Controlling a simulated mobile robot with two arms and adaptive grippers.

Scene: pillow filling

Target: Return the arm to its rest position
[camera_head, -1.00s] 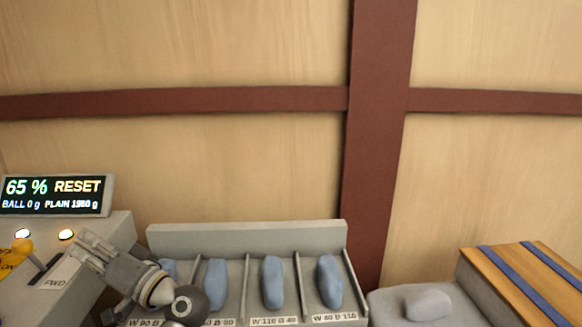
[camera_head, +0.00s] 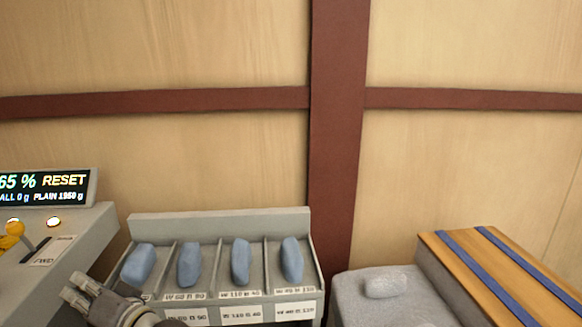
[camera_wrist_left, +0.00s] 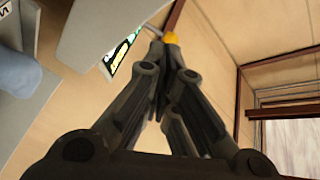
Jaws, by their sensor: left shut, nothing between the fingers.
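My left gripper (camera_head: 76,290) is at the lower left of the head view, in front of the grey control console and left of the compartment rack. In the left wrist view its fingers (camera_wrist_left: 170,45) come together, shut with nothing between them. Part of the left arm is cut off by the bottom edge of the head view. My right gripper is not in view.
The grey console (camera_head: 70,245) carries a yellow-knobbed lever (camera_head: 14,229) and a display (camera_head: 48,188) reading 65 % RESET. A labelled rack (camera_head: 220,224) holds several blue pillows (camera_head: 190,264). At right, a grey pillow (camera_head: 386,285) lies beside a wooden-topped box with blue straps (camera_head: 500,270).

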